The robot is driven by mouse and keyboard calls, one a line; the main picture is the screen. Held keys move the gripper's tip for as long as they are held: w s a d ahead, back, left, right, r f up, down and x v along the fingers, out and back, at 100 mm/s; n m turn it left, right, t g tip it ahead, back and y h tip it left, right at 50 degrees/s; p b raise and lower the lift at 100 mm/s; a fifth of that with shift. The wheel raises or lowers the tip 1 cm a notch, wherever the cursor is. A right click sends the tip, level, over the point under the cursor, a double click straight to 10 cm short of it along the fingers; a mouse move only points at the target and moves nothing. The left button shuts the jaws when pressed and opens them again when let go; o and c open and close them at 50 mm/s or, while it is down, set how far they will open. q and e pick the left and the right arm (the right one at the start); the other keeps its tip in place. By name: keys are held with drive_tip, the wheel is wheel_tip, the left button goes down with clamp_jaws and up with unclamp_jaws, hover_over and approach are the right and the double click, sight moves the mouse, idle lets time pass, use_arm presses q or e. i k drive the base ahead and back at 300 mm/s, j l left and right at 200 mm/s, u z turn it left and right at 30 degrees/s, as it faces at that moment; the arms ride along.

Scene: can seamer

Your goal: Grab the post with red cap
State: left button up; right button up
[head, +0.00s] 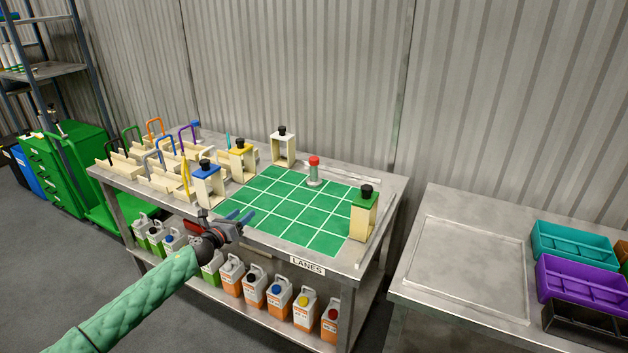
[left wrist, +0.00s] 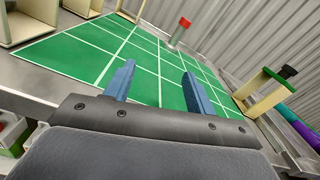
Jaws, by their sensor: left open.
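The post with the red cap (head: 314,171) stands upright at the back edge of the green gridded mat (head: 270,212) on the metal table. It has a grey-white body and a red top. In the left wrist view the post (left wrist: 180,32) appears ahead, beyond the fingertips and slightly right of middle. My left gripper (head: 246,215) is open and empty over the front left part of the mat, short of the post. Its two blue fingers (left wrist: 157,78) are spread apart in the left wrist view. My right gripper is in neither view.
Cream stands with blue (head: 207,171), yellow (head: 240,148), white (head: 283,134) and green (head: 363,201) tops surround the mat. Several cream racks with coloured handles fill the table's left. Jugs line the lower shelf. A side table (head: 470,265) holds coloured trays. The mat's middle is clear.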

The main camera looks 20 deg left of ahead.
sight(313, 182)
drive_tip(key=i+l, duration=0.2)
drive_tip(key=i, duration=0.3)
drive_tip(key=i+l, duration=0.15)
drive_tip(key=i, duration=0.3)
